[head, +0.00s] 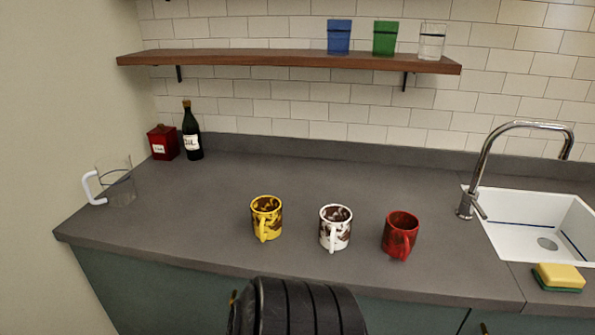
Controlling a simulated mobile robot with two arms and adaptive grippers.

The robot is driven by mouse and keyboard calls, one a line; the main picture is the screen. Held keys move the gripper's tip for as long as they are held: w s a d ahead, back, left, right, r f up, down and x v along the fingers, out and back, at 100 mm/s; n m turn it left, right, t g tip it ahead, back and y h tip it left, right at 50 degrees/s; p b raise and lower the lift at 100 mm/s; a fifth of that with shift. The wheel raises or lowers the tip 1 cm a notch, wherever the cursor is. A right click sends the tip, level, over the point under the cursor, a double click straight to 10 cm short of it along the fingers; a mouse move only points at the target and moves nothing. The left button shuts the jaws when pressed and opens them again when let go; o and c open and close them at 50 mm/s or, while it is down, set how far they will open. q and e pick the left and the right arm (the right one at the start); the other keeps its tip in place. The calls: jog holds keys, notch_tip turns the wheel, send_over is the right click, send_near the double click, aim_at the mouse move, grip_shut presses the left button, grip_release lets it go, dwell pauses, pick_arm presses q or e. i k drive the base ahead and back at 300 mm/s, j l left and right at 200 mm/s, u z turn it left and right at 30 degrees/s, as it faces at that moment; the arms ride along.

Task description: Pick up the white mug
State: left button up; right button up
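The white mug (336,228) has brown patches and stands upright on the grey counter (190,220). It is the middle one of three mugs in a row, with its handle facing me. A yellow mug (266,218) with dark patches stands to its left, and a red mug (400,235) stands to its right. The mugs are apart from each other. A black ribbed part of my own body shows at the bottom edge, in front of the counter. Neither gripper shows in the head view.
A clear jug (118,187) with a white handle stands at the left. An oil bottle (191,135) and a red canister (163,143) stand at the back left. A tap (480,170), a sink (500,205) and a sponge (560,277) are at the right. A wooden shelf (250,57) holds three cups.

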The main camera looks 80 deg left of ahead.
aim_at(336, 221)
jog(key=u, duration=2.4)
